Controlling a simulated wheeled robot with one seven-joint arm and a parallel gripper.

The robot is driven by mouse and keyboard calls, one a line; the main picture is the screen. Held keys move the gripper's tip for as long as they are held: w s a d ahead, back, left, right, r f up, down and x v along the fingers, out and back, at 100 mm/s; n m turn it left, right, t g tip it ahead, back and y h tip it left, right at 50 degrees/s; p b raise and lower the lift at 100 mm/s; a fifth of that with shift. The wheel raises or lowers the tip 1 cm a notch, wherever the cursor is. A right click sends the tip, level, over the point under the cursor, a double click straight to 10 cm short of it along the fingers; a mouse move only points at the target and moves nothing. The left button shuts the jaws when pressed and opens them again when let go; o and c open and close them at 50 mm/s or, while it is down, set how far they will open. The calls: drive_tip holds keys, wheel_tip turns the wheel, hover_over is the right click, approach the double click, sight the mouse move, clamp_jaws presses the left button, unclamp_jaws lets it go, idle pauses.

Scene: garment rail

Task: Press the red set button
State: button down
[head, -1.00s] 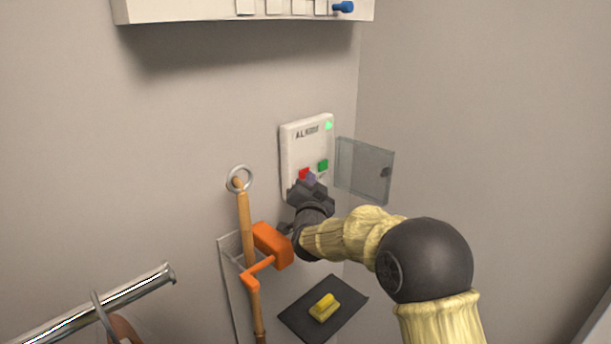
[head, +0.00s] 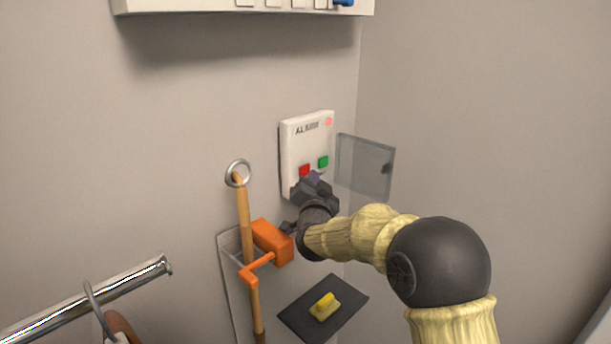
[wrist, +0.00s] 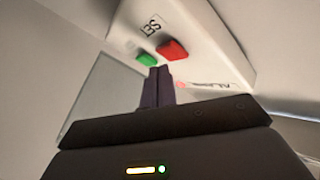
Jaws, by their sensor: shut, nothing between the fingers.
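The white alarm box (head: 298,137) is on the wall in the head view, with its clear cover (head: 364,167) swung open to the right. The red set button (head: 305,170) is at its lower left; it also shows in the wrist view (wrist: 172,50), beside the word SET. The green button (head: 323,161) is to its right. A small indicator light (head: 328,122) at the box's top right glows red. My gripper (head: 312,178) is shut and empty, just below and in front of the red button. In the wrist view a gap shows between fingertips and button.
A wooden pole (head: 244,210) with a ring stands left of the box, in an orange holder (head: 271,243). A dark shelf (head: 345,303) with a yellow block (head: 325,306) is below. A metal rail (head: 95,298) is at lower left, and a white panel (head: 200,10) is above.

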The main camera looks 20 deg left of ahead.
idle(0.3)
drive_tip(key=d+b, duration=0.1)
drive_tip(key=s+d+b, duration=0.1)
drive_tip(key=d, duration=0.1)
drive_tip(key=s+d+b, duration=0.1)
drive_tip(key=b, duration=0.1)
drive_tip(key=shift+d, duration=0.3)
drive_tip(key=shift+w, duration=0.1)
idle(0.6)
